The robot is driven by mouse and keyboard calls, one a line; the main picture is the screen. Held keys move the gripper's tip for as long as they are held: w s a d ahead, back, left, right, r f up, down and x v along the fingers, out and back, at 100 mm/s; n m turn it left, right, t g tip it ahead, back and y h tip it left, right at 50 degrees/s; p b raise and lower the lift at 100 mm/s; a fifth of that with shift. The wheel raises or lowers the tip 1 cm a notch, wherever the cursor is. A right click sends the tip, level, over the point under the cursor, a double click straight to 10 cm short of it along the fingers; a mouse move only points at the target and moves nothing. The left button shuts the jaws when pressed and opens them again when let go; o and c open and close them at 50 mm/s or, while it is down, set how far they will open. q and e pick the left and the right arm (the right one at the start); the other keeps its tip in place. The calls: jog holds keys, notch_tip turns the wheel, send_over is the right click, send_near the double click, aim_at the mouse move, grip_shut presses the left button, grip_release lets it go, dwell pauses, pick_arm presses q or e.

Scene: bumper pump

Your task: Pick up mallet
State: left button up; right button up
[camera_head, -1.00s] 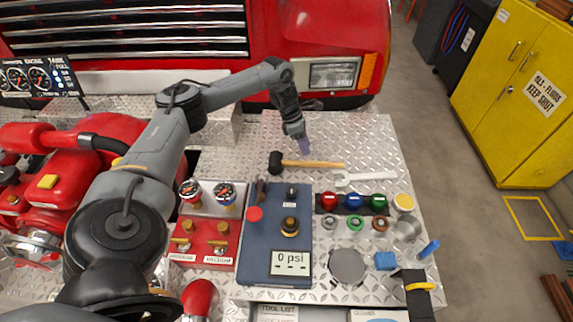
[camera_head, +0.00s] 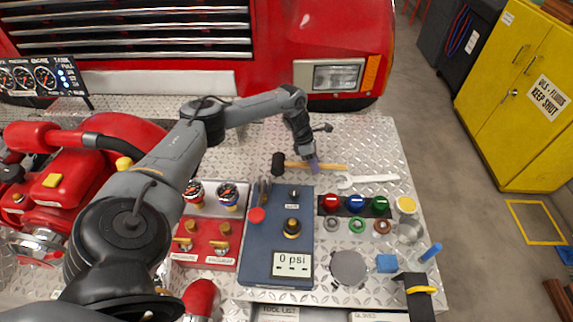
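The mallet has a black head (camera_head: 278,164) and a wooden handle (camera_head: 332,167). It lies on the diamond-plate bumper top with its handle pointing right. My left gripper (camera_head: 314,164) comes down over the middle of the handle, and its fingers overlap the handle in this view. The fingers are too small to tell whether they are open or closed on it. My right gripper does not show clearly in this view.
A wrench (camera_head: 368,180) lies just right of the mallet. The blue pump panel (camera_head: 279,266) with its gauge display stands in front. Red, blue and green caps (camera_head: 355,203) sit nearby. The fire truck front (camera_head: 290,35) rises behind. Bare plate (camera_head: 370,135) lies at the back right.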

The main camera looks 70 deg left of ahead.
pick_arm(q)
grip_shut()
jog(key=shift+r, duration=0.1)
